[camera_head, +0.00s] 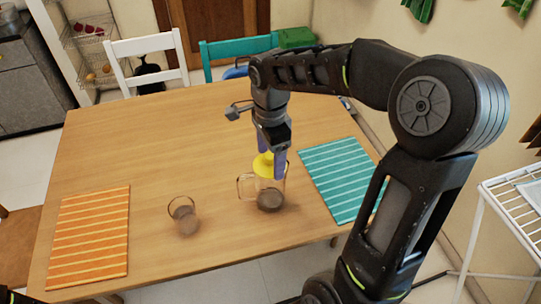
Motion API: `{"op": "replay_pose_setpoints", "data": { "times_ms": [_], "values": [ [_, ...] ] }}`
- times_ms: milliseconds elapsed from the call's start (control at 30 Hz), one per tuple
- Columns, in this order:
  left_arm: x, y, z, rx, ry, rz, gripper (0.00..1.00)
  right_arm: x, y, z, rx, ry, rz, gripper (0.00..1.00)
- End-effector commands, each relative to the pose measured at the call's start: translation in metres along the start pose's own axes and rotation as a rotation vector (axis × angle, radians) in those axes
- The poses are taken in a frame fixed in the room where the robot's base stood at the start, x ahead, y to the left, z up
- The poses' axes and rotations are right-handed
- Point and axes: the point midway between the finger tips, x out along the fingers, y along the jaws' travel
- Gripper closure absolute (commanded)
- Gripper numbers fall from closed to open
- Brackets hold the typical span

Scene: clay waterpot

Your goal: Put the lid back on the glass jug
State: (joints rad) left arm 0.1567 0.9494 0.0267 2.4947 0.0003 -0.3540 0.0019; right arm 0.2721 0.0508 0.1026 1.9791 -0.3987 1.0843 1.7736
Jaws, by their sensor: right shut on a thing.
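The glass jug (270,196) stands upright on the table, right of the middle, with its handle on the left and something dark at its base. The yellow lid (263,167) is at the jug's top. My right gripper (272,156) reaches down from above, its bluish fingers shut on the lid. I cannot tell whether the lid is seated on the rim or held just above it. My left gripper is not in view.
A smaller glass vessel (184,216) stands left of the jug on the wooden table (150,150). An orange striped mat (90,238) lies at the left and a teal striped mat (342,178) at the right. The far left tabletop is clear. Chairs stand behind.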

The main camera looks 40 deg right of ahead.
Motion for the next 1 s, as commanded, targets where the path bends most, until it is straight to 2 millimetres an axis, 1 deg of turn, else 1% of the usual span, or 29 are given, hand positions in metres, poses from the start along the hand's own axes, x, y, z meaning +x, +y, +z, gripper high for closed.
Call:
{"op": "replay_pose_setpoints", "data": {
  "times_ms": [433, 467, 733, 1000],
  "values": [
    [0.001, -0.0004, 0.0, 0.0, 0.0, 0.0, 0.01, 0.0001, -0.0001, 0.0, 0.0, 0.0, 0.0, 0.63],
    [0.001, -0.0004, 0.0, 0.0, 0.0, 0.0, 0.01, 0.0002, -0.0001, 0.0, 0.0, 0.0, 0.0, 0.22],
    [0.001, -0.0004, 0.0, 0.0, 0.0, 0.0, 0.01, 0.0002, 0.0, 0.0, 0.0, 0.0, 0.0, 0.0],
    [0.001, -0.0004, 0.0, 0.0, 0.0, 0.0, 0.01, 0.0004, 0.0, 0.0, 0.0, 0.0, 0.0, 0.0]
  ]
}}
